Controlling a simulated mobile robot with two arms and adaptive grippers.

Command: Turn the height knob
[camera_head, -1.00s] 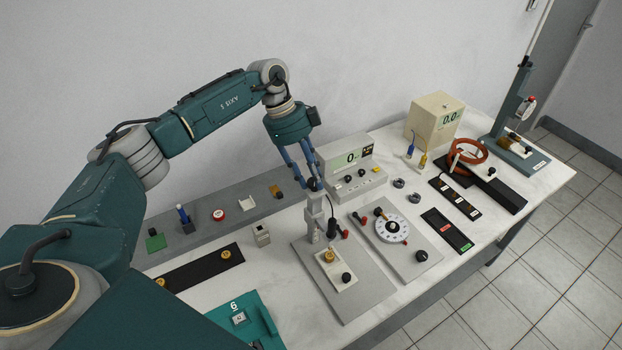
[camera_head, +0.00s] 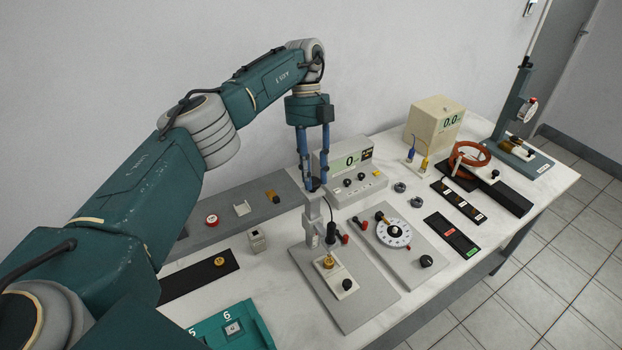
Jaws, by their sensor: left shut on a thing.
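A grey post (camera_head: 312,220) stands on a flat grey base plate (camera_head: 350,312), with a dark knob (camera_head: 315,185) at its top that I take to be the height knob. My left gripper (camera_head: 316,184) points down over the post, its blue fingers shut on this knob. The fingers partly hide the knob, and any marking on it cannot be read. A small pale stage (camera_head: 338,277) with a brass piece and a black knob sits on the base plate below. My right gripper is not in view.
A meter box (camera_head: 347,160) reading 0 stands just behind the post. A plate with a white dial (camera_head: 393,233) lies to the right. A teal tray (camera_head: 248,325) is at the front left. Bare white bench shows left of the base plate.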

